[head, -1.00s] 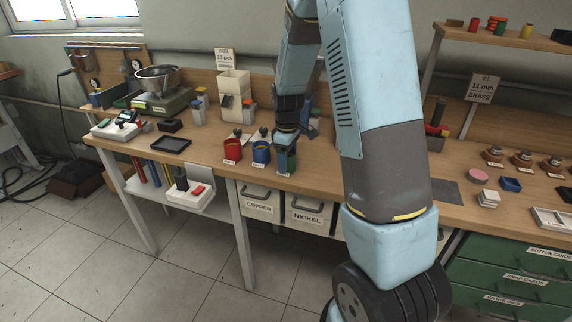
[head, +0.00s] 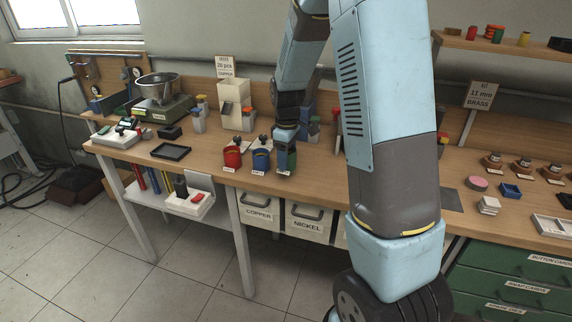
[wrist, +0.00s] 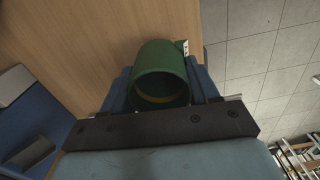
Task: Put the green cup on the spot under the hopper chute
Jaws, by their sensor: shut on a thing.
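The green cup (head: 287,160) is held between the fingers of my gripper (head: 286,138), at the front of the bench just right of the blue cup. In the wrist view I look into the open mouth of the green cup (wrist: 160,80), with blue-grey fingers on both sides. Whether its base touches the bench is hard to tell. The cream hopper (head: 233,98) stands farther back and left, its dark chute opening facing the front. The spot under the chute is too small to make out.
The blue cup (head: 261,160) and red cup (head: 232,156) stand left of my gripper, each with a dark knobbed thing behind. Grey bottles (head: 198,121) and a scale with a steel bowl (head: 158,88) stand left of the hopper. A black tray (head: 171,151) lies near the front edge.

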